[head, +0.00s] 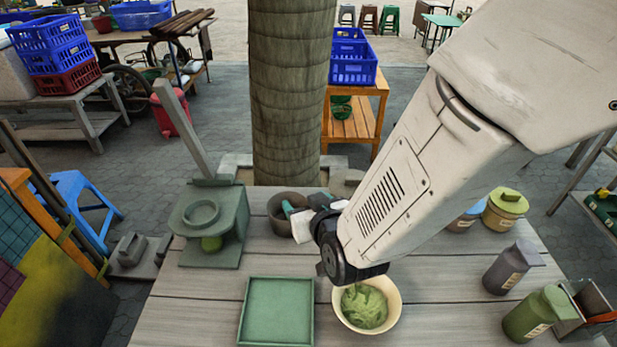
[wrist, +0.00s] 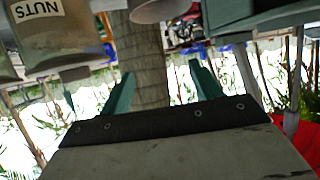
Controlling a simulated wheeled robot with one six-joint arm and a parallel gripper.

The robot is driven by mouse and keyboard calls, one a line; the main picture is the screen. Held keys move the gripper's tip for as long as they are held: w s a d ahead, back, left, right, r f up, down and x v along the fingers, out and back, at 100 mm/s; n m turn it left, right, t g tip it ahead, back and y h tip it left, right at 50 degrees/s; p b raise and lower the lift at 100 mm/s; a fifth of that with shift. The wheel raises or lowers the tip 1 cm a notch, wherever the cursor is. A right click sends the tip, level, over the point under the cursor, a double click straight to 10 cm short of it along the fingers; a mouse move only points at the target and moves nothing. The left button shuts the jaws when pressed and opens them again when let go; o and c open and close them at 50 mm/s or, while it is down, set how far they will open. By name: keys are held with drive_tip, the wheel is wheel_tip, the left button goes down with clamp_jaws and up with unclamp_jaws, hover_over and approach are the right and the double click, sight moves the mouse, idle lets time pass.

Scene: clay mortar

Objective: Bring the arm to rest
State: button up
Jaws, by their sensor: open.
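My gripper (head: 304,208) is at the end of my arm, over the back middle of the grey plank table (head: 190,310). Its two teal fingers are apart, with nothing visible between them. In the wrist view, the fingers (wrist: 163,85) stand on either side of the tree trunk in the background. In the head view, the gripper is close to a brown clay mortar (head: 279,227) and partly covers it. I cannot tell whether they touch. A cream bowl (head: 339,311) holding green paste (head: 364,306) stands in front of my wrist.
A green tray (head: 277,311) lies empty at the front. A green stand (head: 213,218) is at the left. Several jars, including a green one (head: 534,315), stand at the right. A tree trunk (head: 291,90) rises behind the table. The wrist view shows an upside-down "NUTS" label (wrist: 38,10).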

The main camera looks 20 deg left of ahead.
drive_tip(key=s+d+f+g+h, duration=0.2)
drive_tip(key=s+f+g, duration=0.2)
drive_tip(key=s+f, duration=0.15)
drive_tip(key=s+d+r+g+h, duration=0.1)
drive_tip(key=s+d+g+h, duration=0.15)
drive_tip(key=d, duration=0.35)
drive_tip(key=s+d+r+m+g+h, duration=0.1)
drive_tip(key=s+d+r+m, duration=0.1)
drive_tip(key=d+r, duration=0.5)
drive_tip(key=s+d+r+m+g+h, duration=0.1)
drive_tip(key=s+d+r, duration=0.4)
drive_tip(key=d, duration=0.9)
drive_tip(key=s+d+r+m+g+h, duration=0.1)
drive_tip(key=s+d+r+m, duration=0.2)
drive_tip(key=d+r, duration=0.5)
drive_tip(key=d+m, duration=0.1)
drive_tip(key=d, duration=0.1)
drive_tip(key=shift+s+d+r, duration=0.35)
drive_tip(key=shift+s+r, duration=0.05)
